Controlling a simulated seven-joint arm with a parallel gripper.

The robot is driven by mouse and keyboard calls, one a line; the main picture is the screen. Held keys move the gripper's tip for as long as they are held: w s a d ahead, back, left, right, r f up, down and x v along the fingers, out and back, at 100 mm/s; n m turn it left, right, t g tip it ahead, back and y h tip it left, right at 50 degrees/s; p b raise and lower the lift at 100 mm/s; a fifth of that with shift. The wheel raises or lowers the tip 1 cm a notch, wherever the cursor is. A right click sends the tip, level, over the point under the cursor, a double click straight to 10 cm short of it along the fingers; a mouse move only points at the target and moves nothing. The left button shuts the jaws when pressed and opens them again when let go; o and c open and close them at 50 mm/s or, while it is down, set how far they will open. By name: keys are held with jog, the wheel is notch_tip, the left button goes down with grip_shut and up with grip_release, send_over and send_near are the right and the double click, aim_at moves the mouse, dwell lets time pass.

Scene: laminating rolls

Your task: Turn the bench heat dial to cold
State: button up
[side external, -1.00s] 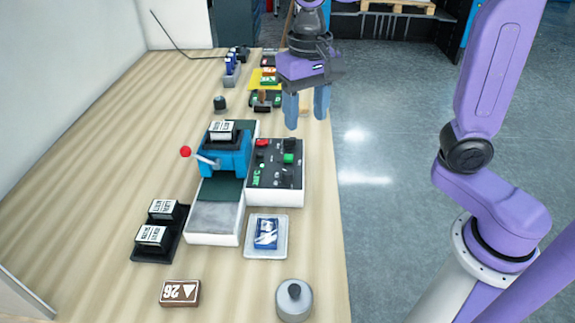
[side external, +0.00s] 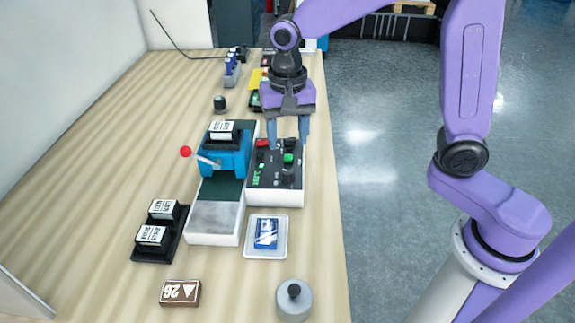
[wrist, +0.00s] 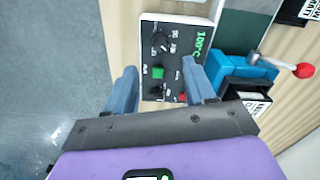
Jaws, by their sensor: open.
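The control box (side external: 297,198) is a white box with a dark top on the bench; its panel also shows in the wrist view (wrist: 147,58). A black dial (wrist: 160,42) with small markings around it sits near the panel's top in the wrist view. I cannot read its pointer setting. Beside it a green display (wrist: 200,47) reads 100°C. A green button (wrist: 158,72) and a red one (wrist: 182,97) are on the same panel. My gripper (side external: 288,146) is open and empty above the panel's far half, fingers pointing down; its fingers (wrist: 160,70) flank the green button in the wrist view.
A blue roller unit (side external: 225,160) with a red-tipped lever (side external: 186,152) stands left of the box. A tray with a blue card (side external: 266,235) and a grey round weight (side external: 294,302) lie in front. Black stamps (side external: 152,236) are at front left. The bench's left side is clear.

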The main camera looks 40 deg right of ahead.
aim_at(288, 172)
notch_tip(288, 172, down, 9)
jog(key=shift+r, duration=0.15)
dwell(0.4)
grip_shut()
